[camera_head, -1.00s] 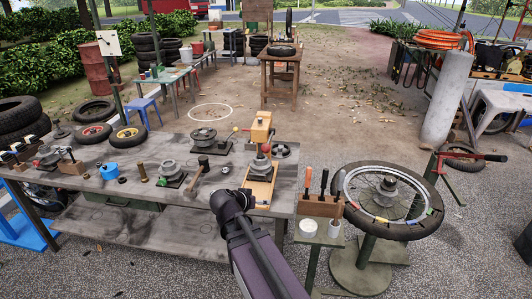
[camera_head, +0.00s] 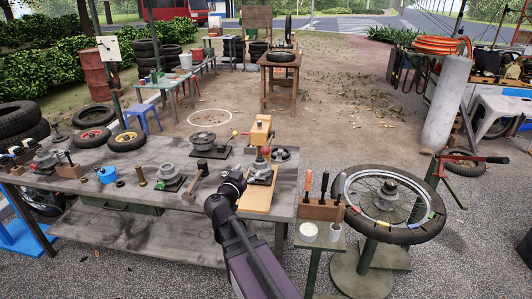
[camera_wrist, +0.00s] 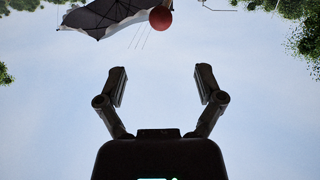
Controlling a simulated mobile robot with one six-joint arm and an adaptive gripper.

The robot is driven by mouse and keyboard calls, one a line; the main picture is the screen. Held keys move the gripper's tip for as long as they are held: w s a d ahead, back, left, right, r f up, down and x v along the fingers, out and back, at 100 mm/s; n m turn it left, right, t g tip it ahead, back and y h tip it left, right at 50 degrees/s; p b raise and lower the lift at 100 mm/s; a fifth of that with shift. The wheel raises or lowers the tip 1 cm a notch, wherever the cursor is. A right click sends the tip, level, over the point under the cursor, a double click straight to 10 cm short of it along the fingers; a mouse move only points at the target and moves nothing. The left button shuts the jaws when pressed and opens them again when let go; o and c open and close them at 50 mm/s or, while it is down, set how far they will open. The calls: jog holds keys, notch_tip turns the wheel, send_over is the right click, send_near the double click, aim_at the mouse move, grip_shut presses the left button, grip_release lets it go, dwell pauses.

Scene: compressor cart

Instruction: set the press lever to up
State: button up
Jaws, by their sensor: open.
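The press (camera_head: 260,132) stands at the right end of the grey workbench, with an orange-tan upright on a wooden base (camera_head: 257,201). A red ball (camera_wrist: 160,18) shows beyond the fingertips, near the top middle.
A hammer (camera_head: 199,183) and a metal hub part (camera_head: 170,175) lie on the bench (camera_head: 110,211) left of my gripper. A small stand with screwdrivers (camera_head: 320,208) is to the right, beside a wheel on a stand (camera_head: 392,232). In the wrist view a grey canopy (camera_wrist: 105,15) shows overhead.

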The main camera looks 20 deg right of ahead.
aim_at(263, 153)
jog(key=x, duration=1.4)
jog(key=shift+s, duration=0.1)
grip_shut()
jog(key=shift+d, duration=0.15)
jog(key=shift+a+r, duration=0.1)
jog(key=shift+a, duration=0.15)
